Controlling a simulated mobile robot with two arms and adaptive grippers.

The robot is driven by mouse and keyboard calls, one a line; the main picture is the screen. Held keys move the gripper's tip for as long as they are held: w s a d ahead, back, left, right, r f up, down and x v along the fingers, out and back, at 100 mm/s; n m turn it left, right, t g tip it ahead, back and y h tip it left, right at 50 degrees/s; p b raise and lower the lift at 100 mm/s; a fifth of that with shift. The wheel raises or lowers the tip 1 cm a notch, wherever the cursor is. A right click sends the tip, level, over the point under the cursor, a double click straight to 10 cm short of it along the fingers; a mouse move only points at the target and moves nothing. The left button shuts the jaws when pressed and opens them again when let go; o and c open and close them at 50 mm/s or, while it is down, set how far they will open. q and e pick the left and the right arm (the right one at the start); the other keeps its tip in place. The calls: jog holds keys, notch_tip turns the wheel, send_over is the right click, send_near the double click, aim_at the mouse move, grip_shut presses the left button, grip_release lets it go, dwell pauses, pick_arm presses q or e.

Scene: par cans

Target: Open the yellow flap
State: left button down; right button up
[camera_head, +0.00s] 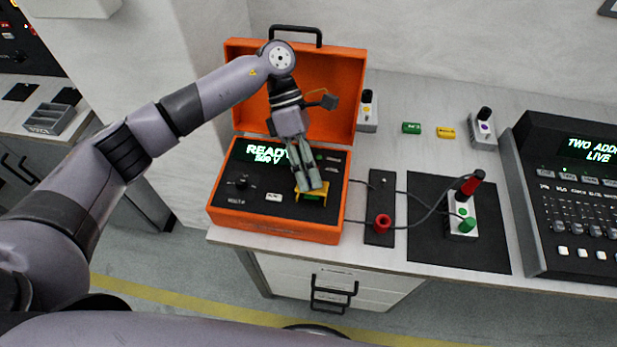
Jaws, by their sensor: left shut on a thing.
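The yellow flap (313,202) is on the black panel of an orange case (285,230), toward the panel's front right. My left gripper (308,182) points down over the flap, and its fingertips meet the flap's upper part. The gripper is shut on the flap, whose top is partly hidden behind the fingers. I cannot tell whether the flap is raised. The case's lid stands open behind the gripper, and a display (268,154) on the panel reads "READY". My right gripper is not in view.
Right of the case are a black strip with a red knob (381,223), cables, and a black mat (425,240) with a white box (460,211) and red and green plugs. Green and yellow blocks (446,132) lie behind. A console (575,195) fills the far right.

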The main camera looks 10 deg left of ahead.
pick_arm(q)
jog(key=shift+w, duration=0.1)
jog(key=c, duration=1.8)
grip_release()
jog(key=shift+f, duration=0.1)
jog(key=o, duration=0.4)
jog(key=shift+w, duration=0.15)
jog(key=shift+c, duration=0.2)
jog(key=v, duration=1.2)
